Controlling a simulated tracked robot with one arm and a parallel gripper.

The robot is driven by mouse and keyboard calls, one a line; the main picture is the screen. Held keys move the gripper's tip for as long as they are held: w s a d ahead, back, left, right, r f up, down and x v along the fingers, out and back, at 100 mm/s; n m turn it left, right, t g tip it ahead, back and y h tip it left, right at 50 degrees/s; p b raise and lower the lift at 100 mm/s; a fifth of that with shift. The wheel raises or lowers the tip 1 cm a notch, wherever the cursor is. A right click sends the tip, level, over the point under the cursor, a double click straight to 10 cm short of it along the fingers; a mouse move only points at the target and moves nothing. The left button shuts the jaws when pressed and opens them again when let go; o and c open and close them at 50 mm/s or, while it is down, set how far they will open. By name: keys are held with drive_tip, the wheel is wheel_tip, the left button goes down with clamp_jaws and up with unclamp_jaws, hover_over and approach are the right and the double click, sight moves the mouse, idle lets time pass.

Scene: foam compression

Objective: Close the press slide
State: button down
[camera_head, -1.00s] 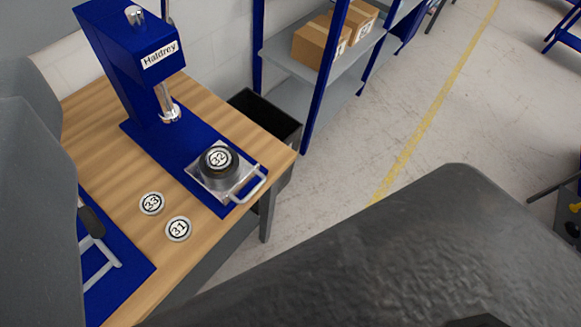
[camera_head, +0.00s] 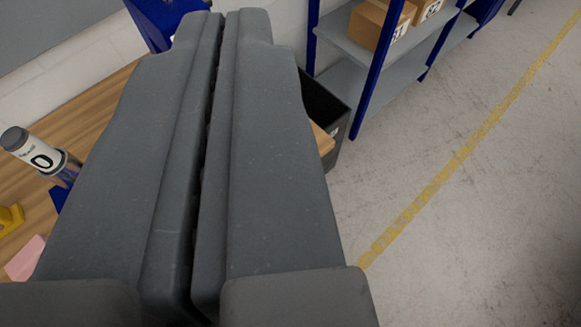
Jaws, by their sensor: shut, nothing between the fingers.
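My gripper (camera_head: 226,14) fills the middle of the view, its two grey fingers side by side with a thin dark gap and nothing between them. It points away toward the press. Only a blue part of the press (camera_head: 160,22) shows, at the top left beyond the fingers. The press slide, its handle and the puck on it are hidden behind my gripper. How far the slide stands out cannot be seen now.
On the wooden bench (camera_head: 95,112) at left stand a labelled cylinder (camera_head: 42,152), a yellow piece (camera_head: 10,219) and a pink block (camera_head: 26,258). A black bin (camera_head: 335,110) and a blue shelf (camera_head: 385,78) with boxes (camera_head: 378,24) stand beyond. The floor at right is clear.

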drive_tip(key=w+d+f+m+g+y+p, duration=0.1)
drive_tip(key=w+d+f+g, duration=0.1)
drive_tip(key=w+f, duration=0.45)
drive_tip(key=w+d+f+m+g+y, duration=0.1)
drive_tip(key=w+d+f+m, duration=0.15)
drive_tip(key=f, duration=0.65)
drive_tip(key=w+d+f+m+g+y+p, duration=0.1)
drive_tip(key=w+d+f+g, duration=0.1)
drive_tip(key=w+f, duration=0.45)
drive_tip(key=d+f+m+g+y+p, duration=0.1)
drive_tip(key=d+f+m, duration=0.2)
drive_tip(key=f, duration=1)
drive_tip(key=d+f+m+g+y, duration=0.1)
drive_tip(key=d+f+m, duration=0.2)
drive_tip(key=f, duration=0.9)
drive_tip(key=w+a+r+p+x, duration=0.1)
drive_tip(key=r+x, duration=0.1)
drive_tip(key=x, duration=1.2)
drive_tip(key=shift+w+a, duration=0.15)
drive_tip(key=shift+a, duration=0.05)
